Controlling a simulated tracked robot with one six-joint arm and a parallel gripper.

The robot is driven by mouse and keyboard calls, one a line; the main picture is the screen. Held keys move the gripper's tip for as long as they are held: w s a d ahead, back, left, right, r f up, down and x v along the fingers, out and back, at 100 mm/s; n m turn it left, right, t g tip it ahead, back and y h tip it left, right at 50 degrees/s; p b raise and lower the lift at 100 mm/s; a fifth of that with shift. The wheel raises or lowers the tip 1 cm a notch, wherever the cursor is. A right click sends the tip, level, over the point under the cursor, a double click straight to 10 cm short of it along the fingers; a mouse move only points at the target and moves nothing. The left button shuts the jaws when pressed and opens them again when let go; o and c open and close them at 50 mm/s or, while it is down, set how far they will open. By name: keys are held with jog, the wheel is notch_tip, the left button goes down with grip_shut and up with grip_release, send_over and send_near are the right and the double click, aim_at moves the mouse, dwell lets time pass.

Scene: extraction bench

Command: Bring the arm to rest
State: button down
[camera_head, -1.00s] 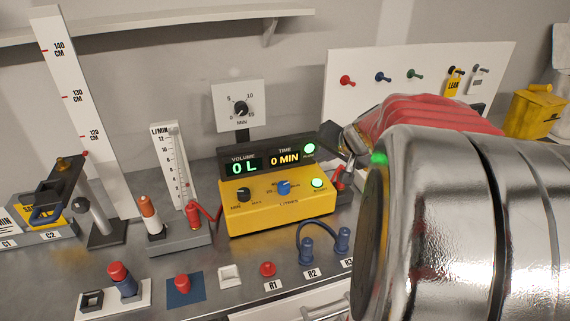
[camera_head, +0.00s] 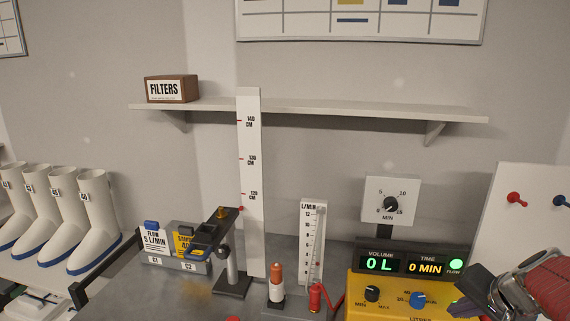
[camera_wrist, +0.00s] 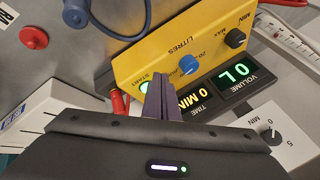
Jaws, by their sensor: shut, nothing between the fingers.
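My gripper (camera_head: 492,298) shows at the lower right of the head view, in front of the right end of the yellow pump unit (camera_head: 392,312). Part of my red-sleeved arm shows behind it, cut off by the frame edge. In the wrist view the fingers (camera_wrist: 158,98) are together and empty. They point toward the yellow unit (camera_wrist: 165,48) and overlap its START light and the TIME display. I cannot tell whether they touch it. The displays read 0 L and 0 MIN.
A flow meter (camera_head: 312,245), a height scale (camera_head: 249,185) and a clamp stand (camera_head: 232,272) stand left of the unit. A card holder (camera_head: 175,262) is farther left. A timer dial (camera_head: 390,203) stands behind the unit. White boots (camera_head: 92,225) stand at far left. A pegboard (camera_head: 530,235) is at right.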

jog(key=s+a+r+n, duration=0.1)
jog(key=s+a+n, duration=0.2)
jog(key=a, duration=0.5)
jog(key=s+a+n+g, duration=0.1)
jog(key=s+a+n, duration=0.3)
jog(key=a, duration=0.5)
jog(key=s+a+r+n, duration=0.1)
jog(key=s+a+n, duration=0.2)
jog(key=a, duration=0.6)
jog(key=shift+s+r+n, duration=0.35)
jog(key=shift+s+n, duration=0.05)
jog(key=shift+s, duration=0.05)
